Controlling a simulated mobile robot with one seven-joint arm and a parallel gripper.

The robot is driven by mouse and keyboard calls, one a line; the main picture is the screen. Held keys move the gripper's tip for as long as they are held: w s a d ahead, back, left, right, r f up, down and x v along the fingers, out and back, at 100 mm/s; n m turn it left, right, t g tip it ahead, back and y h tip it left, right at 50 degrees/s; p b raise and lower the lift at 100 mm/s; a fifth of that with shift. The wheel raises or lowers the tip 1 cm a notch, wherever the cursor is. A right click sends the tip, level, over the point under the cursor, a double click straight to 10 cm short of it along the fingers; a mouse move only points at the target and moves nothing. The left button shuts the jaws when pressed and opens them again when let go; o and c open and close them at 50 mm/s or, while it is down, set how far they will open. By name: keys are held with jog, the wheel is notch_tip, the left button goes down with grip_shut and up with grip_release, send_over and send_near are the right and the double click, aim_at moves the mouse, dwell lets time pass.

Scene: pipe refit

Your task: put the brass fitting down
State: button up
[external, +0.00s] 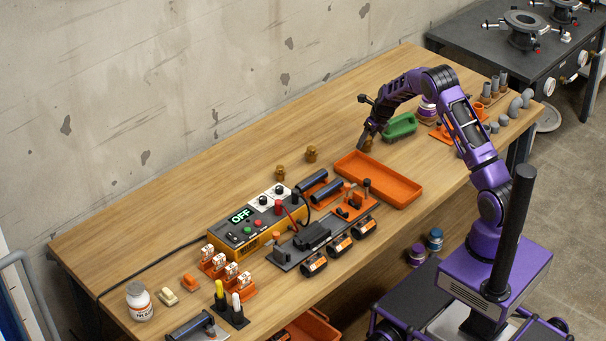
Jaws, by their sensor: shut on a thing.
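My gripper (363,141) is low over the far part of the wooden workbench, behind the orange tray. It is shut on a small brass fitting (368,146), which is partly hidden by the fingers. The fitting is at or just above the bench top; I cannot tell if it touches. Two more brass-coloured fittings stand to the left on the bench, one nearer (311,154) and one farther left (280,173).
An empty-looking orange tray (395,195) lies just in front of my gripper. A green brush (401,125) is close on the right. A control box reading OFF (250,222) stands left of centre. The bench (215,190) is clear along the wall.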

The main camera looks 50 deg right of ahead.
grip_shut()
notch_tip(320, 180, up, 9)
jog(key=shift+w+r+p, duration=0.1)
jog(key=shift+p, duration=0.55)
jog(key=w+a+b, duration=0.1)
jog(key=w+a, duration=0.6)
jog(key=w, duration=0.2)
notch_tip(320, 180, down, 9)
jog(key=shift+s+r+b, duration=0.1)
jog(key=shift+b, duration=0.45)
